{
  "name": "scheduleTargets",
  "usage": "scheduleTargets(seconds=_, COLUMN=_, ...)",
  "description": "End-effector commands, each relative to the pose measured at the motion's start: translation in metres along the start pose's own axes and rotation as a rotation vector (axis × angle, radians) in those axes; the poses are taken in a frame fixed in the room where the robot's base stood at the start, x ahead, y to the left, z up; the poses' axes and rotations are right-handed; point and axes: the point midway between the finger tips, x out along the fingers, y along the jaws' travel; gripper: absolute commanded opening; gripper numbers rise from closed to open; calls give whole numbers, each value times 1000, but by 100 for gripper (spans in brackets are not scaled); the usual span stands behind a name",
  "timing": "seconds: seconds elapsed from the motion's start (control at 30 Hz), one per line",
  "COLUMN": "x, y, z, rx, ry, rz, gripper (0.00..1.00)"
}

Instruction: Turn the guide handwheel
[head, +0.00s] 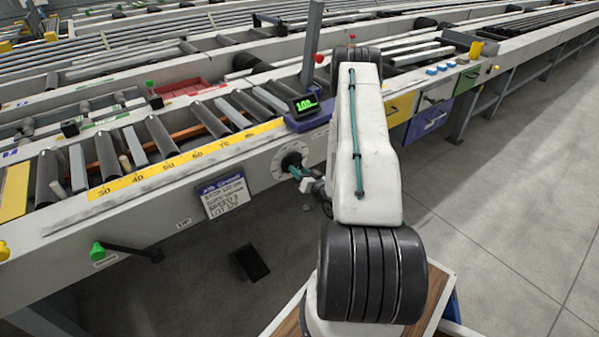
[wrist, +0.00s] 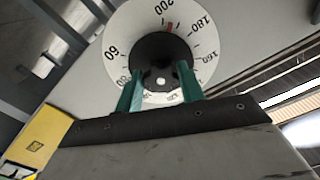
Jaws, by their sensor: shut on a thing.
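The guide handwheel is a dark round knob (wrist: 161,52) in front of a white dial with numbers (wrist: 125,33). A red mark on the dial sits between 200 and 180 in the wrist view. In the head view the dark handwheel (head: 291,160) is on the side face of the table's front rail. My gripper (wrist: 160,82) has two teal fingers, one on each side of the knob, shut on it. In the head view my gripper (head: 296,172) reaches the knob from the right. The fingers hide part of the dial's lower numbers.
A green-lit display (head: 304,104) stands on the rail above the dial. A yellow scale strip (head: 150,172) runs along the rail. A lever with a green knob (head: 98,249) juts out at the lower left. A written sign (head: 223,196) hangs left of the dial. Open floor (head: 500,210) lies to the right.

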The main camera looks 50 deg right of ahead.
Motion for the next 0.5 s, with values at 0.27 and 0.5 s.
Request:
scheduleTargets(seconds=0.27, x=0, y=-1, z=0, rx=248, ry=0, rz=1, gripper=16)
scheduleTargets(seconds=0.5, x=0, y=-2, z=-1, rx=476, ry=0, rz=1, gripper=16)
